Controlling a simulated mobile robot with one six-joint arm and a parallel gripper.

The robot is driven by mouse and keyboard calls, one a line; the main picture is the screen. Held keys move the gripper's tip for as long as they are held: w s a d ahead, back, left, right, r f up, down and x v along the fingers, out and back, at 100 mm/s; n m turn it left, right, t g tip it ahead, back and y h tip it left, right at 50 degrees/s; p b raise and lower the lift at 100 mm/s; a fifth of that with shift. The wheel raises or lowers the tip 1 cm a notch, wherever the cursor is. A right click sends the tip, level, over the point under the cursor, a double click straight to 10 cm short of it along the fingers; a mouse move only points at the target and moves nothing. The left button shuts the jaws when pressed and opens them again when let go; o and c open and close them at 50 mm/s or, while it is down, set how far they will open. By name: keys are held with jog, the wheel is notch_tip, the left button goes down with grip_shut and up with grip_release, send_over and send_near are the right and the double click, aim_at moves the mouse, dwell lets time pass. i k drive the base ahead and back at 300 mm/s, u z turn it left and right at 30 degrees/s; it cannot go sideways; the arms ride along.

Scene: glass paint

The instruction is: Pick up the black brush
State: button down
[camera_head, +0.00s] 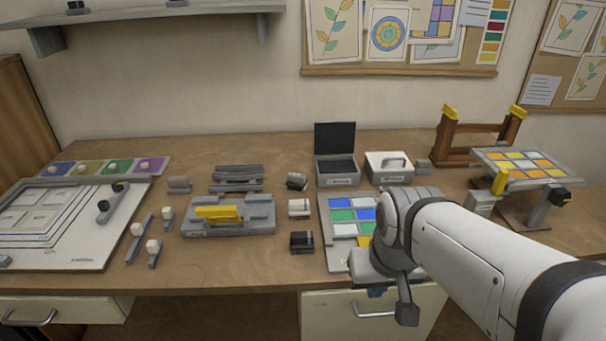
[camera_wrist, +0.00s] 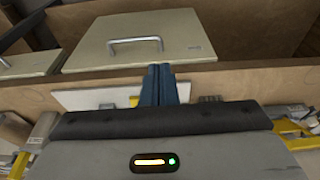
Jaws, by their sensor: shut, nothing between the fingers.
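My gripper (camera_head: 376,292) hangs at the front edge of the table, in front of the drawer, partly hidden by my own wrist. In the wrist view its blue fingers (camera_wrist: 161,70) are shut together with nothing between them. No brush is clearly recognisable. A small black-topped block (camera_head: 302,242) sits near the front middle of the table, left of my gripper and apart from it. A smaller dark piece (camera_head: 297,181) lies farther back. I cannot tell whether either is the black brush.
A panel of coloured glass squares (camera_head: 336,265) lies partly behind my arm. A grey fixture with a yellow handle (camera_head: 218,214) stands left of the black block. White-headed tools (camera_head: 137,230) lie farther left. The drawer (camera_wrist: 190,38) is close to my fingers. Bare tabletop shows at front left.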

aim_at(301, 241)
jog(key=z, duration=1.45)
jog(key=k, duration=1)
jog(key=u, duration=0.85)
jog(key=i, duration=1)
jog(key=u, duration=0.05)
